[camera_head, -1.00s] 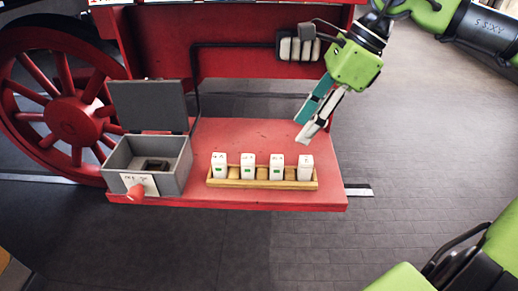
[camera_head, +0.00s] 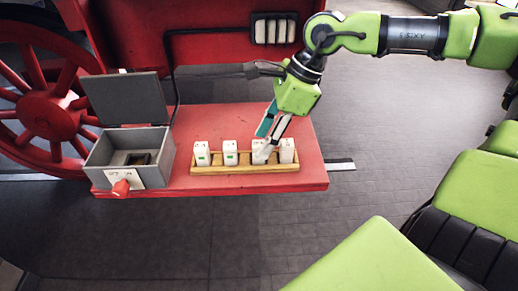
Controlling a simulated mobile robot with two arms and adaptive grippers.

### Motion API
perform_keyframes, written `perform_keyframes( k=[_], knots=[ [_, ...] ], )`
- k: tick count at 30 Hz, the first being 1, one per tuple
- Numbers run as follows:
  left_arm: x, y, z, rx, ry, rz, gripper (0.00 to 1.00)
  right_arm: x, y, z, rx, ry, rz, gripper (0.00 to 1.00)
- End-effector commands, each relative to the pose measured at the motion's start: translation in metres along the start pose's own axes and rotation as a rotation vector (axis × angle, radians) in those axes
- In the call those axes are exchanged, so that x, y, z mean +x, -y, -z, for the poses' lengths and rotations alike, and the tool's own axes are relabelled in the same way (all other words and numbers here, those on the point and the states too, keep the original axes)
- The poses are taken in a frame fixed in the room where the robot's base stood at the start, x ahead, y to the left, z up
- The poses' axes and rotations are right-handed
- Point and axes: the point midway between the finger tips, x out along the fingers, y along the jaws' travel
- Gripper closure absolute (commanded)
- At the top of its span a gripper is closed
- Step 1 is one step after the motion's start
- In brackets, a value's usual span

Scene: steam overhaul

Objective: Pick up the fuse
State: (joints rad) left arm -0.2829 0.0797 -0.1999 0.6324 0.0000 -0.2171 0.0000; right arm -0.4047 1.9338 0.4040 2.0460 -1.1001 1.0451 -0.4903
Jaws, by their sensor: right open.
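Several white fuses stand upright in a wooden rack on the red platform. The leftmost fuse (camera_head: 201,153) and the second fuse (camera_head: 230,153) show green marks. The third fuse (camera_head: 257,149) is partly hidden behind my right gripper (camera_head: 265,146), and the rightmost fuse (camera_head: 287,151) stands just right of it. My right gripper is open, pointing down, with its fingertips at the third fuse. I cannot tell whether they touch it. The wooden rack (camera_head: 222,170) holds them in a row. My left gripper is not in view.
An open grey box (camera_head: 153,172) with a red knob (camera_head: 121,187) and a raised lid (camera_head: 125,100) stands left of the rack. A row of white blocks (camera_head: 273,29) is mounted on the red wall behind. The red platform (camera_head: 215,122) is bare behind the rack.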

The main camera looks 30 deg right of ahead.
Motion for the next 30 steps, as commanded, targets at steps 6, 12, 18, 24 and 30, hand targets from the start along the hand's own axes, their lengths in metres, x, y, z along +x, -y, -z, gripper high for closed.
perform_keyframes(
  k=[6,12,18,24,30],
  knots=[
    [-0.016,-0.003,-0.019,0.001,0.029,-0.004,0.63,0.023,0.002,0.001,0.001,-0.005,-0.005,0.60],
    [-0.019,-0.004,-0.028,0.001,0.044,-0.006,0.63,0.036,0.002,0.000,0.001,-0.002,-0.001,0.60],
    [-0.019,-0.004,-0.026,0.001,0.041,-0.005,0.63,0.039,0.002,0.000,0.001,0.000,0.000,0.60],
    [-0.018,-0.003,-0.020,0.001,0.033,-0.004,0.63,0.038,0.002,0.000,0.001,0.000,0.000,0.91],
    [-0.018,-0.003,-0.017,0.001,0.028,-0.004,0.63,0.038,0.003,0.000,0.001,0.000,0.000,1.00]
  ],
)
